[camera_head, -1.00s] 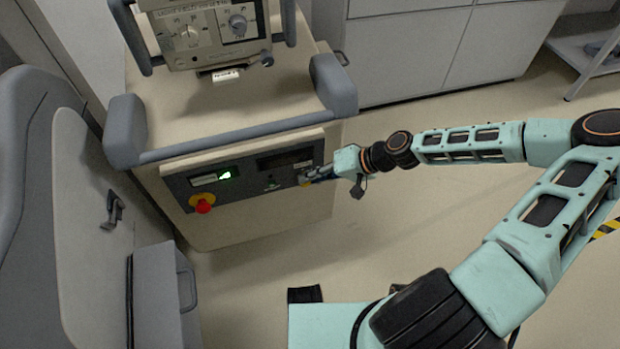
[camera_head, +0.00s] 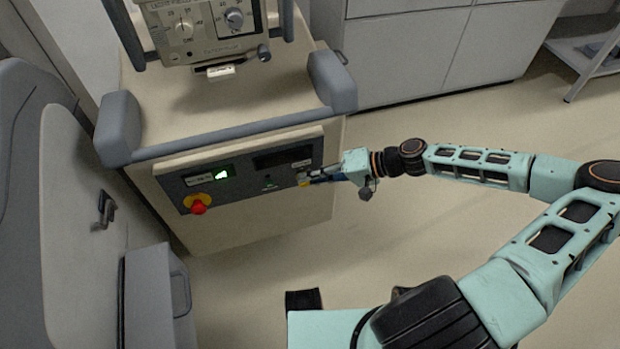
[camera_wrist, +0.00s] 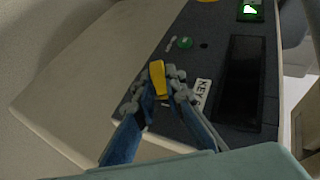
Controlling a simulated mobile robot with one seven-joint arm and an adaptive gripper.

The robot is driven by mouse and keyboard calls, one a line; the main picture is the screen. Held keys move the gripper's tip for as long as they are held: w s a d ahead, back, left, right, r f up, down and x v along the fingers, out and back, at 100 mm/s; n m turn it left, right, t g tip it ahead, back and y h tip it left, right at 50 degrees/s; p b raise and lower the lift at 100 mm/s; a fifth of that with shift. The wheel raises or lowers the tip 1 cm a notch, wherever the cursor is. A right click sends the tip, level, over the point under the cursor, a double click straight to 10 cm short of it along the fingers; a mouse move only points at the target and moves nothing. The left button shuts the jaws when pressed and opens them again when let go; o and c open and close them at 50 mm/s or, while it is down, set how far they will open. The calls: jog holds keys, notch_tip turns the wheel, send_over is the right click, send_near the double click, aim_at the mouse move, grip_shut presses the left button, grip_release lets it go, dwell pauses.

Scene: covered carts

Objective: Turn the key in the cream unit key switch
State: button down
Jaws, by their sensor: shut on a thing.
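The cream unit (camera_head: 255,225) stands at the left centre of the head view, with a dark control panel (camera_head: 225,187) on its front. At the panel's right end is a yellow key (camera_head: 303,184), partly hidden by my fingers. In the wrist view the yellow key (camera_wrist: 157,78) stands up between my fingertips, next to a white "KEY" label (camera_wrist: 201,94). My gripper (camera_head: 305,178) reaches it from the right and is shut on the key. My fingers (camera_wrist: 158,92) cover the switch around its base, so its exact turn is hard to tell.
A red button on a yellow base (camera_head: 198,205) and a lit green display (camera_head: 221,173) sit on the panel's left. A grey bumper rail (camera_head: 230,135) runs above the panel. A grey unit (camera_head: 70,230) stands at far left.

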jog(key=shift+w+f+y+b, duration=0.15)
jog(key=shift+y+b, duration=0.25)
jog(key=shift+b, duration=0.45)
jog(key=shift+m+y+b, duration=0.4)
jog(key=shift+y+b, duration=0.4)
jog(key=shift+b, duration=0.25)
jog(key=c, duration=1.9)
grip_release()
jog(key=shift+d, duration=0.1)
